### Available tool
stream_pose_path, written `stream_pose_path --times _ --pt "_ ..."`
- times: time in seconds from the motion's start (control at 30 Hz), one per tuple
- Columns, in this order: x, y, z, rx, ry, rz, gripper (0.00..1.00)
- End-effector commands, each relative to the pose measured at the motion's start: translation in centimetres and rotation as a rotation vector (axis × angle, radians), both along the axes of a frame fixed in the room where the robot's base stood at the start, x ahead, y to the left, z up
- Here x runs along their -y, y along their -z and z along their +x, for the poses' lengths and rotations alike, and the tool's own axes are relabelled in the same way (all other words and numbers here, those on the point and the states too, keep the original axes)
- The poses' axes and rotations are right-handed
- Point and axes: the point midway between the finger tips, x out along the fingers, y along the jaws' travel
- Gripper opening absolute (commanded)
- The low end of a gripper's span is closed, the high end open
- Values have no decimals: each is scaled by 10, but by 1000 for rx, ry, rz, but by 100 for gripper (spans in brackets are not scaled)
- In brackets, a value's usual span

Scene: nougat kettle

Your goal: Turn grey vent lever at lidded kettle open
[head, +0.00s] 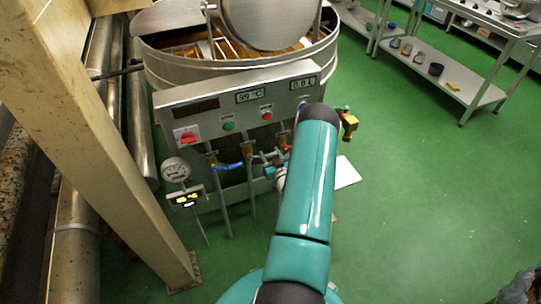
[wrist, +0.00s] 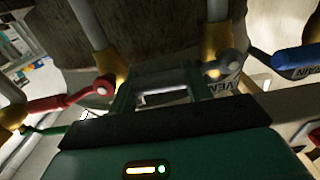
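The kettle (head: 180,68) stands at the upper middle of the head view, its round lid (head: 270,18) raised. Under its front panel is a row of brass valves. In the wrist view, the middle valve (wrist: 214,48) has a grey lever (wrist: 234,62) beside a tag reading "VEN", partly hidden. My gripper (wrist: 160,82) is right beside this lever, its two teal fingers apart. A pale grey shape shows between them; I cannot tell if it is the lever's handle or if the fingers touch it. My arm covers part of this spot in the head view.
A blue lever (head: 228,166) and a red lever (wrist: 65,100) flank the grey one closely. A dial gauge (head: 176,169) hangs at the panel's left. A beige post (head: 95,130) and pipes stand at left. Green floor (head: 410,180) is clear at right, before a steel table (head: 475,85).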

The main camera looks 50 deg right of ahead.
Motion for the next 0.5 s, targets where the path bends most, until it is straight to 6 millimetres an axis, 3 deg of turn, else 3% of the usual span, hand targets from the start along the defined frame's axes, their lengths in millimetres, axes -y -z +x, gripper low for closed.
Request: stream_pose_path --times 0.03,0.13,0.5 --pt "0 0 0 0 0 0 26" --pt "0 0 0 0 0 0 8" --pt "0 5 0 28 0 47 8"
